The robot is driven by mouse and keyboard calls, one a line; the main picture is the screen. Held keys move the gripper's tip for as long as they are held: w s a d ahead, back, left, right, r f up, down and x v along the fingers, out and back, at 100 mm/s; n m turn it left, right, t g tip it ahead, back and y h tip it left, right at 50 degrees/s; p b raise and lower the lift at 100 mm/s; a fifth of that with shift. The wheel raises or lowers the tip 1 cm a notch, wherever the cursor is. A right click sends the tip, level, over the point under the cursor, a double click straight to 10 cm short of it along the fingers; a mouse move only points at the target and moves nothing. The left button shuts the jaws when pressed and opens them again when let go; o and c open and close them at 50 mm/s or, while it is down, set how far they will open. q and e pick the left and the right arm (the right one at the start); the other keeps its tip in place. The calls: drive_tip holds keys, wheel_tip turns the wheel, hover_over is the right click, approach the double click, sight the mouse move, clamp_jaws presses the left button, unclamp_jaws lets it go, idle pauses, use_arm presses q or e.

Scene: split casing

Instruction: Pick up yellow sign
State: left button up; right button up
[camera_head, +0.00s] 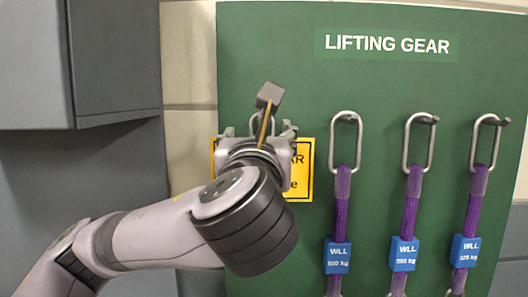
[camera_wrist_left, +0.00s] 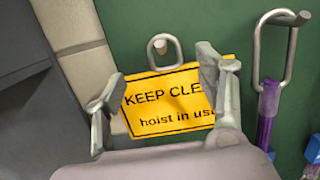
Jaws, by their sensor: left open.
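The yellow sign (camera_wrist_left: 170,100) has a black border and black text reading "KEEP CLE..." and "hoist in us...". It sits against the green board, just below a metal hook (camera_wrist_left: 164,50). In the head view the sign (camera_head: 303,175) is mostly hidden behind my left arm. My left gripper (camera_wrist_left: 162,82) is open, with one finger near the sign's left edge and the other in front of its right part, covering the end of the text. In the head view my left gripper (camera_head: 259,132) is in front of the board. Whether the fingers touch the sign cannot be told. My right gripper is not in view.
The green board (camera_head: 390,85) reads "LIFTING GEAR". Several purple slings (camera_head: 339,215) with blue tags hang from metal hooks (camera_head: 345,145) to the right of the sign. A grey cabinet (camera_head: 115,55) stands at the left.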

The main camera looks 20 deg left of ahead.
use_arm(q)
drive_tip(key=p+x, duration=0.1)
drive_tip(key=x, duration=0.2)
drive_tip(key=p+x, duration=0.2)
drive_tip(key=x, duration=0.2)
drive_tip(key=shift+d, duration=0.25)
drive_tip(key=shift+w+a, duration=0.15)
drive_tip(key=shift+w, duration=0.2)
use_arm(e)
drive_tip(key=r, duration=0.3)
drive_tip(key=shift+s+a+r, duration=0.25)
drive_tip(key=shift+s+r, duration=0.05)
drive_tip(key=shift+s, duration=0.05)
use_arm(q)
drive_tip(key=c, duration=1.5)
clamp_jaws()
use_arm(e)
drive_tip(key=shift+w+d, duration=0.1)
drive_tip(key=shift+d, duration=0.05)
